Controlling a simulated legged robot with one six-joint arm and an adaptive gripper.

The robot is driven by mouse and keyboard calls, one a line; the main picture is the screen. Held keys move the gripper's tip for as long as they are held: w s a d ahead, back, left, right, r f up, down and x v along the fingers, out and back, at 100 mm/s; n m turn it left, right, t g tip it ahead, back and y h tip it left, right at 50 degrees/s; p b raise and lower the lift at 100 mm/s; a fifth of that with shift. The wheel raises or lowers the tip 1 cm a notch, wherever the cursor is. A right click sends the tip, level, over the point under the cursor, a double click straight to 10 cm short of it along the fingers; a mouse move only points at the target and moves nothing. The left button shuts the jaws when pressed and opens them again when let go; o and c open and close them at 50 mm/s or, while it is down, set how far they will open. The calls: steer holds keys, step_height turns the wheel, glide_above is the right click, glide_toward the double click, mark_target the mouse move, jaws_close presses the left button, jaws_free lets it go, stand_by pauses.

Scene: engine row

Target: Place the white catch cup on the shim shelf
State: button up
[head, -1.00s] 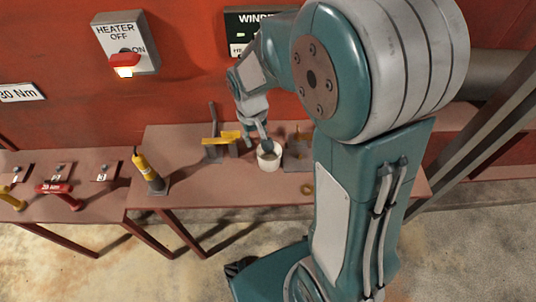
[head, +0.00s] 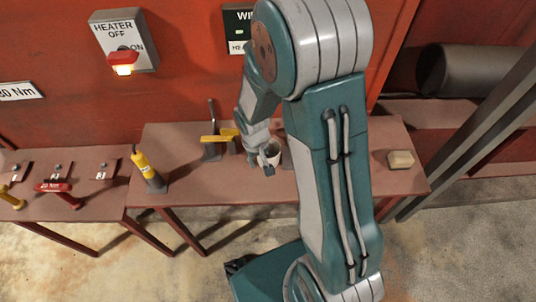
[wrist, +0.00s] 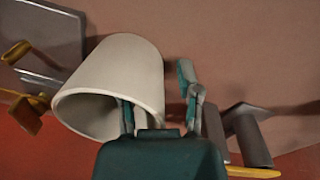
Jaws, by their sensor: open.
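The white catch cup (head: 273,148) is on the brown bench (head: 190,135) in the head view, partly hidden by my arm and gripper (head: 266,165). In the wrist view the cup (wrist: 115,75) fills the left middle, its mouth facing my gripper (wrist: 160,95). My gripper is open at the rim. One finger shows at the cup's mouth, seemingly inside it, and the other is outside beside the wall. The cup is not clamped. I cannot tell which surface is the shim shelf.
A yellow-handled tool on a grey stand (head: 218,140) is left of the cup. A yellow upright tool (head: 147,170) stands farther left. A tan block (head: 401,159) lies at the bench's right end. A red-handled tool (head: 55,187) is on the left bench. The red wall (head: 190,60) stands behind.

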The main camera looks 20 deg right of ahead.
jaws_close()
steer(key=shift+r, duration=0.1)
